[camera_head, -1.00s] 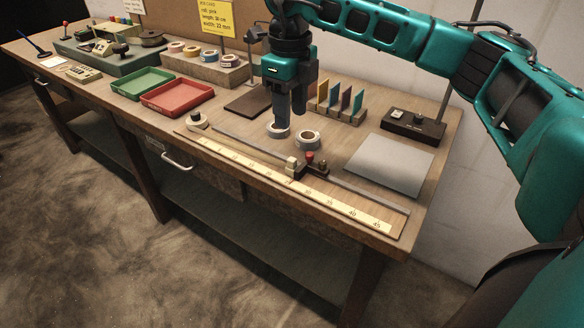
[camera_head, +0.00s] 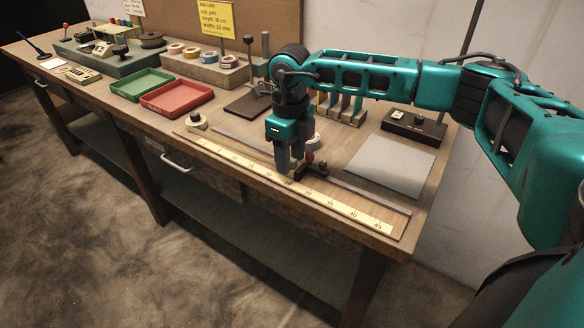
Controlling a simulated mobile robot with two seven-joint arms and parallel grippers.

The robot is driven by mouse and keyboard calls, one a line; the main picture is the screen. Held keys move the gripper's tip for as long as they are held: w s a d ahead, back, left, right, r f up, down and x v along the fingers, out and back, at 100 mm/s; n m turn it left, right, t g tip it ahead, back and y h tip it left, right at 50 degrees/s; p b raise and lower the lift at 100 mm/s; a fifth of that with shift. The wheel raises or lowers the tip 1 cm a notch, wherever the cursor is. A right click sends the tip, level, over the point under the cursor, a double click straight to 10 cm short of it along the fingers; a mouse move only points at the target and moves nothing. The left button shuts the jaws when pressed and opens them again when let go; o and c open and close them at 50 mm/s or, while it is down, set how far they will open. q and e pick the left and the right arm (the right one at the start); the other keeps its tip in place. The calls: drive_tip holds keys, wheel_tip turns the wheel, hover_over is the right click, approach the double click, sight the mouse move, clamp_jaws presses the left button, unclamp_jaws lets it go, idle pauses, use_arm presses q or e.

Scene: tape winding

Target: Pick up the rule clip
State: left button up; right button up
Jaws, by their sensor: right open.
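The long yellow rule (camera_head: 350,212) with printed numbers lies along the front of the workbench. My right gripper (camera_head: 289,167) points down over the middle of the rule, with its jaws open. Its fingers are low, at the spot where the small cream rule clip sits, and they hide nearly all of the clip. I cannot tell whether the fingers touch the clip. A dark stop block (camera_head: 316,171) with a red knob stands just right of the fingers. My left gripper is not in view.
A tape roll, partly hidden, stands behind the gripper. A grey plate (camera_head: 390,163) lies to the right. A red tray (camera_head: 177,97) and a green tray (camera_head: 141,83) are at the left. A round dark-knobbed piece (camera_head: 197,121) sits at the rule's left end.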

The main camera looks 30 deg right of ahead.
clamp_jaws()
idle(0.3)
drive_tip(key=shift+r, duration=0.15)
